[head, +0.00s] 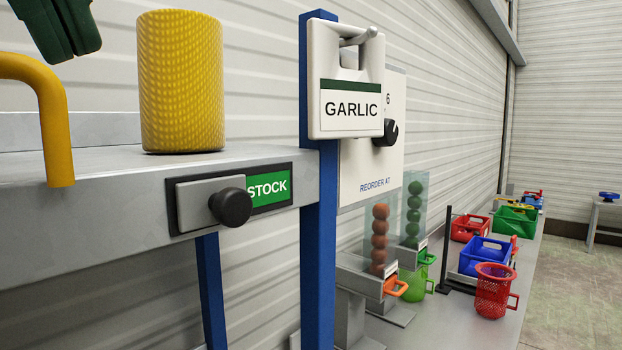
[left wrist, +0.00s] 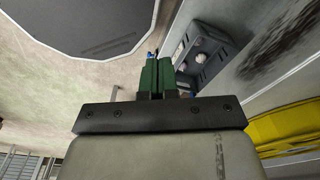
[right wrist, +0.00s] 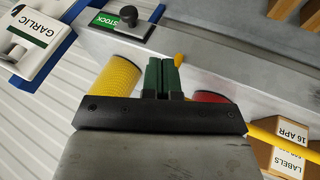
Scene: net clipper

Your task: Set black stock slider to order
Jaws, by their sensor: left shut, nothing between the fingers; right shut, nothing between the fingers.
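The black stock slider is a grey plate with a round black knob (head: 231,206) on the front edge of a grey shelf. The plate is at the left of its dark track, and a green STOCK label (head: 268,188) shows to its right. The knob also shows near the top of the right wrist view (right wrist: 129,15). My right gripper (head: 62,30) is shut and empty, above the shelf and up-left of the slider, apart from it; its green fingers also show in the right wrist view (right wrist: 162,78). My left gripper (left wrist: 157,76) is shut and empty, away from the slider.
A yellow roll (head: 181,85) stands on the shelf (head: 95,195) behind the slider. A yellow handle (head: 50,120) rises at the left. A blue post (head: 319,220) with a GARLIC tag (head: 350,90) stands right of the slider. Space before the knob looks clear.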

